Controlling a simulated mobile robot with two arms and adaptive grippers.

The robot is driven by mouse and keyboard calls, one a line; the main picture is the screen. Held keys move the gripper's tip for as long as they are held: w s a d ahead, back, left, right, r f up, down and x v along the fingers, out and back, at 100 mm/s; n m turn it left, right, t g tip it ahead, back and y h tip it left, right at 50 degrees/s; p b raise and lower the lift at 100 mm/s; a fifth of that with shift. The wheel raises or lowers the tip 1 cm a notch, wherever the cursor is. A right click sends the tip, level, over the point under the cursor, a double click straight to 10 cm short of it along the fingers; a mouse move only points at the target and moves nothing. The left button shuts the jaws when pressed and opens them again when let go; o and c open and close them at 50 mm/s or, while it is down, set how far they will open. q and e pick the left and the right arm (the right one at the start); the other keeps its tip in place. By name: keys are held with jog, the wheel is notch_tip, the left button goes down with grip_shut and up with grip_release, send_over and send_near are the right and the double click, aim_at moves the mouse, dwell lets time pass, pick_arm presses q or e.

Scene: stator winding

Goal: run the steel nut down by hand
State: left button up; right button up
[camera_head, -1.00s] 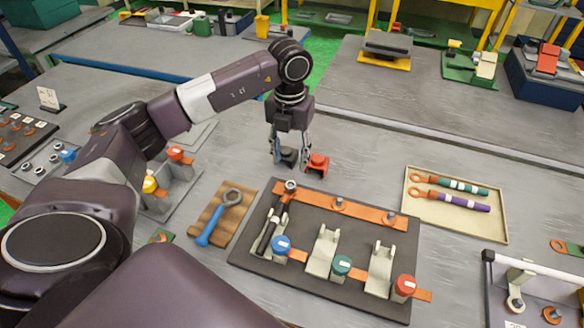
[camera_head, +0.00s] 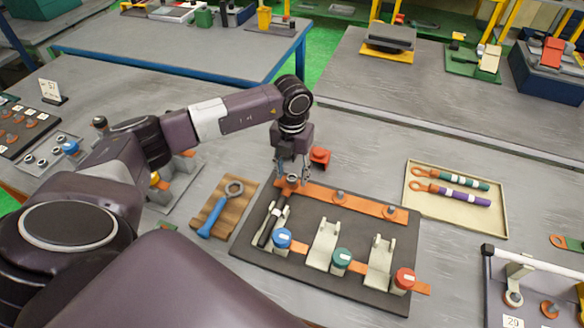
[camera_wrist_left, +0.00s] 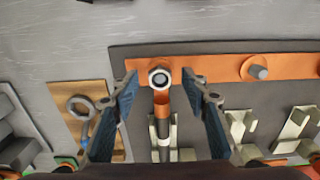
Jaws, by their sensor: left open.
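The steel nut (camera_wrist_left: 160,77) sits on a stud at the left end of the copper bar (camera_wrist_left: 205,67), above the ring lug of a black-sleeved lead (camera_wrist_left: 163,118). In the head view the nut (camera_head: 292,180) is partly hidden by my left gripper (camera_head: 292,176). In the left wrist view my left gripper (camera_wrist_left: 160,92) is open, with one blue-padded finger on each side of the nut and a gap on both sides. The height of the fingertips over the bar is hard to tell. My right gripper is not in view.
A blue ring-ended wrench (camera_head: 213,215) lies on a wooden block left of the dark board (camera_head: 300,265). Blue, green and red caps (camera_head: 342,257) line the board's front. A red block (camera_head: 320,157) stands behind it. A tray (camera_head: 490,225) with two leads lies right.

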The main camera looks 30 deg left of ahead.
pick_arm(q)
jog(key=shift+c, duration=0.3)
jog(key=c, duration=1)
jog(key=o, duration=1.1)
jog(key=shift+c, duration=0.2)
jog(key=c, duration=0.4)
